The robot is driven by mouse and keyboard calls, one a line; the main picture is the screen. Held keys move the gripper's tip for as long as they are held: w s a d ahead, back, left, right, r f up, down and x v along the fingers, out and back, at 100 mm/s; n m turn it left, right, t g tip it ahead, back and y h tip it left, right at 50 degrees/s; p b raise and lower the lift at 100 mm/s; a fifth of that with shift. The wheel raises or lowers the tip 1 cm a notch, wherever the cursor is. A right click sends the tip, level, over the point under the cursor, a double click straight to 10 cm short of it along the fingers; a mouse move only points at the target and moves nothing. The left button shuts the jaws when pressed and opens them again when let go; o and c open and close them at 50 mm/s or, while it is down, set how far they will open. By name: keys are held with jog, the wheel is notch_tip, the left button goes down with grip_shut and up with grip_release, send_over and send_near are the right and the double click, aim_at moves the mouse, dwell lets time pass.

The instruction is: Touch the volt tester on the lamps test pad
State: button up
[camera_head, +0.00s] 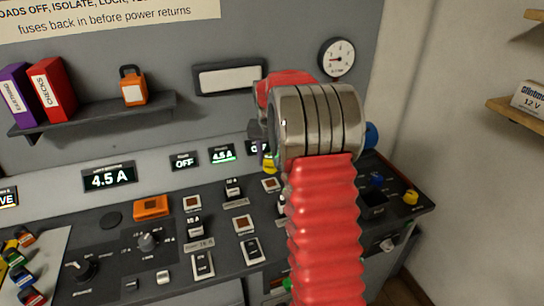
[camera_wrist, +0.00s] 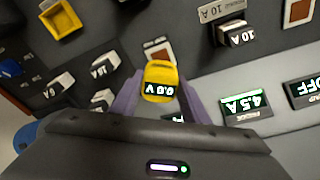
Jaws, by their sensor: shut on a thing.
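The volt tester (camera_wrist: 160,82) is a small yellow block with a display reading 0.0 V, upside down in the wrist view. My gripper (camera_wrist: 158,98) is shut on it, with a purple finger on each side. A brown square test pad with a pale frame (camera_wrist: 160,48) lies just beyond the tester's tip; I cannot tell whether they touch. In the head view, a bit of the yellow tester (camera_head: 269,163) shows just above a brown pad (camera_head: 270,184), beside my red arm, which hides most of the gripper. I cannot read which pad is labelled lamps.
Other brown pads (camera_head: 192,203) (camera_head: 243,224) and several white breaker switches (camera_head: 202,265) cover the sloping panel. Small displays (camera_head: 222,156) stand behind them. An orange block (camera_head: 151,207) and knob (camera_head: 148,242) are at left. A yellow piece (camera_head: 410,197) is at right.

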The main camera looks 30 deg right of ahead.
aim_at(270, 172)
jog(key=shift+f, duration=2.25)
jog(key=shift+a+f, duration=0.1)
jog(key=shift+f, duration=0.55)
dwell(1.2)
jog(key=shift+r, duration=3.6)
